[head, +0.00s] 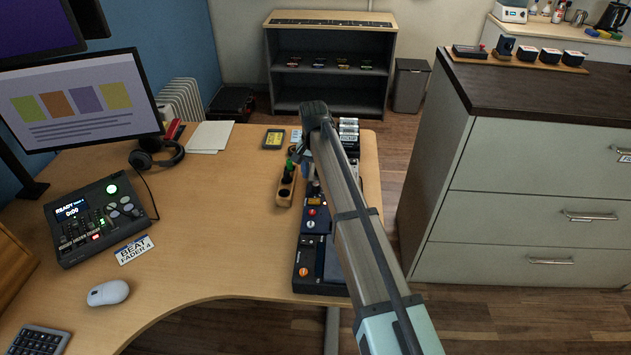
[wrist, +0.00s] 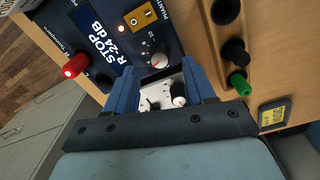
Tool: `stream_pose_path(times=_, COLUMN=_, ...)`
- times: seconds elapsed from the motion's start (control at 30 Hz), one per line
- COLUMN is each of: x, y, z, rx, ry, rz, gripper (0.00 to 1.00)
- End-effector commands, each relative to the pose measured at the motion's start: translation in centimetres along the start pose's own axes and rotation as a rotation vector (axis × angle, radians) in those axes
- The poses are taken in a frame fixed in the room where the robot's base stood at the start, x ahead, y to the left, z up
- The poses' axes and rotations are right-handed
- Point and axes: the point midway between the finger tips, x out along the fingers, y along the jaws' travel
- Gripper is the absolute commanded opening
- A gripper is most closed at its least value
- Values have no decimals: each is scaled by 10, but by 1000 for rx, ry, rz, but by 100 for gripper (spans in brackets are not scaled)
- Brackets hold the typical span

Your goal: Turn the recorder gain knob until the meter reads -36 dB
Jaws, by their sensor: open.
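In the head view my gripper (head: 303,155) hangs over the desk's right side, and my arm hides part of the equipment there.
A wooden holder (head: 284,197) with dark and green pieces stands close to the left in the head view. A mixer (head: 98,222) and mouse (head: 108,293) are further left. The desk's middle (head: 215,225) is clear.

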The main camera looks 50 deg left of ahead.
Motion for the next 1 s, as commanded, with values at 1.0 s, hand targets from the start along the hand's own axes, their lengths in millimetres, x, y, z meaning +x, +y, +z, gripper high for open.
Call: stream_pose_path(times=1.0, x=36, y=0, z=0, rx=0, ry=0, rz=0, gripper=25)
